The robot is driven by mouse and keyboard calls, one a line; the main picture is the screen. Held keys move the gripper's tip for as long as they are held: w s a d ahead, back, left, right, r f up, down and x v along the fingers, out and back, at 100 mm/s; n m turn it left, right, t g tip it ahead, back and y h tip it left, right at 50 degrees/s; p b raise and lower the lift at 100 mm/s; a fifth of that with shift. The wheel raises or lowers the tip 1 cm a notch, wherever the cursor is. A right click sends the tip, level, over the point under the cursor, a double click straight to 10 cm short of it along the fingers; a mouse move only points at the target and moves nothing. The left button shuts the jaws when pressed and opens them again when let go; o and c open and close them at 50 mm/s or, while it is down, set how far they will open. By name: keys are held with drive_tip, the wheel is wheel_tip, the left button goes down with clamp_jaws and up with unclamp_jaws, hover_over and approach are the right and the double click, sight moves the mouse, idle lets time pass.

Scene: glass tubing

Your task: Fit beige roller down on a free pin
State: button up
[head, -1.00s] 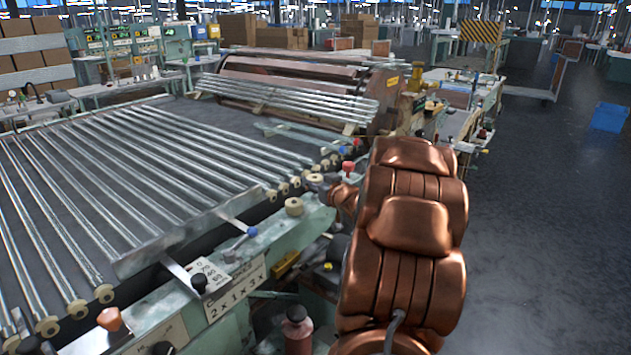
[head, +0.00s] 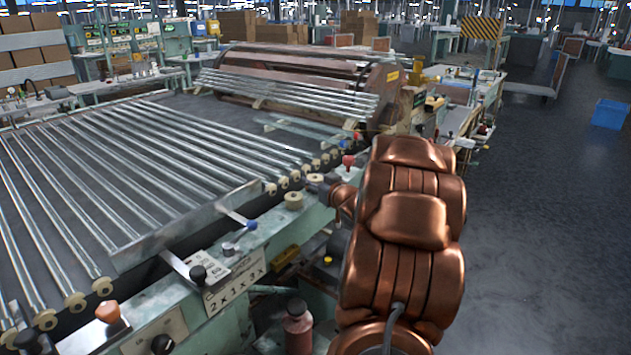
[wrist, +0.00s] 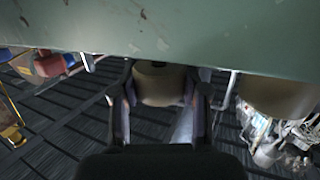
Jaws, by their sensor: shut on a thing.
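My gripper (wrist: 160,92) is shut on a beige roller (wrist: 158,68), with one dark finger on each side of it in the wrist view. The roller's upper part meets the edge of a pale green surface in that view; I cannot tell whether they touch. In the head view my gripper (head: 326,188) is small and partly hidden by my copper arm, beside the green rail (head: 262,236). A second beige roller (head: 293,200) stands on that rail, just left of my gripper. Another beige round piece (wrist: 278,95) shows at right in the wrist view. I cannot make out a bare pin.
Long glass tubes (head: 130,180) lie on the conveyor at left, with beige wheels along their ends. A red knob (head: 348,160), a blue knob (head: 251,224) and an orange knob (head: 108,312) stand along the machine's edge. The floor at right (head: 550,230) is open.

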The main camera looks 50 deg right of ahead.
drive_tip(key=shift+f+b, duration=0.35)
drive_tip(key=shift+f, duration=0.35)
drive_tip(key=o, duration=1.2)
drive_tip(key=shift+s, duration=0.1)
drive_tip(key=v, duration=1.2)
